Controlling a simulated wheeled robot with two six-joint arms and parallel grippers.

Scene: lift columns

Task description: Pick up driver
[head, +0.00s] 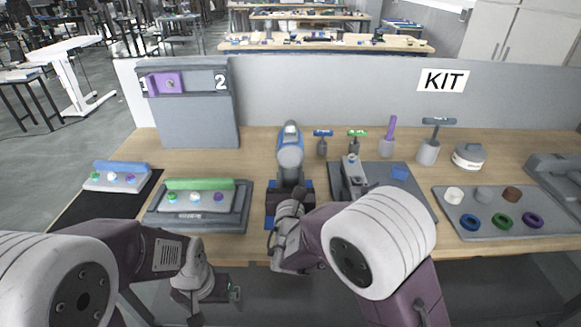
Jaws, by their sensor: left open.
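A blue-and-grey power driver (290,148) stands upright near the middle of the bench, with a blue base or holder (270,208) showing below it. My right gripper (290,190) is in front of the driver's lower part and overlaps it in the view. Its fingertips are hidden, so I cannot tell if it touches or grips the driver. My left gripper (234,291) is open and empty, low in front of the bench edge, left of and below the driver.
Small T-handled tools (323,142) stand right of the driver. A grey fixture (354,177) is close on its right. A tray with a green bar (198,217) lies left, and a tray of coloured rings (487,208) right. A grey panel (190,105) stands behind left.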

